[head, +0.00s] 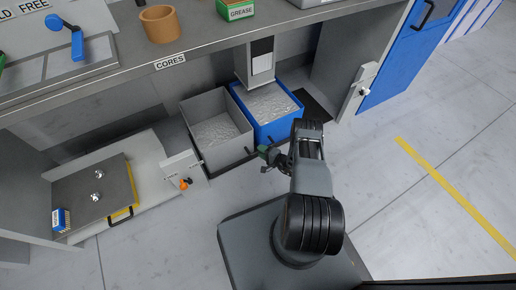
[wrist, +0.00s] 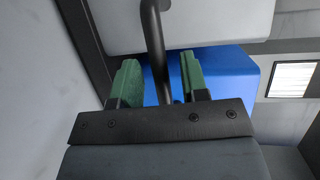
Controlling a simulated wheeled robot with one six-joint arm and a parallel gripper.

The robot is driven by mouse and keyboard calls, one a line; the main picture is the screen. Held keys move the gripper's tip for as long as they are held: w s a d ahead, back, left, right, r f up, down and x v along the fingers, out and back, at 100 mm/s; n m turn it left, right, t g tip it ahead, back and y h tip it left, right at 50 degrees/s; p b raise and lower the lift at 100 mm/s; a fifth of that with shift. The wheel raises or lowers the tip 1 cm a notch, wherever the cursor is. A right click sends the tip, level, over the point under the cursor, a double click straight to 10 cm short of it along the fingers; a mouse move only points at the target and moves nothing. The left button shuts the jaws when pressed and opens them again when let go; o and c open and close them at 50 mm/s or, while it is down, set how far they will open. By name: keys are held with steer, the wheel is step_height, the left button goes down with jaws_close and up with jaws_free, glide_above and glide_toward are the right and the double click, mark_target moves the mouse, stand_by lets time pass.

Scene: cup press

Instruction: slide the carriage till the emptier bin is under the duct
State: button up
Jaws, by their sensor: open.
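A grey bin (head: 191,106) and a blue bin (head: 294,118) stand side by side on the dark carriage (head: 222,171). Silvery scrap lies lower in the grey bin and close to the rim in the blue one. The duct (head: 262,64) comes down over the back of the blue bin. My gripper (head: 265,153) is at the front of the bins, near the blue bin's front left corner. In the wrist view its green fingers (wrist: 161,80) are open on either side of a dark bar (wrist: 153,40), with gaps showing. The bar's lower end is hidden behind my gripper.
A bench (head: 215,43) with an orange-brown pot (head: 159,24) overhangs the bins. A low platform with a dark plate (head: 95,195) is at left. A white bracket with an orange knob (head: 185,183) stands just left of the carriage. Open floor lies to the right.

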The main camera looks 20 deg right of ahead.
steer(key=shift+w+a+f, duration=0.1)
steer(key=shift+w+a, duration=0.15)
steer(key=shift+w, duration=0.3)
jaws_close()
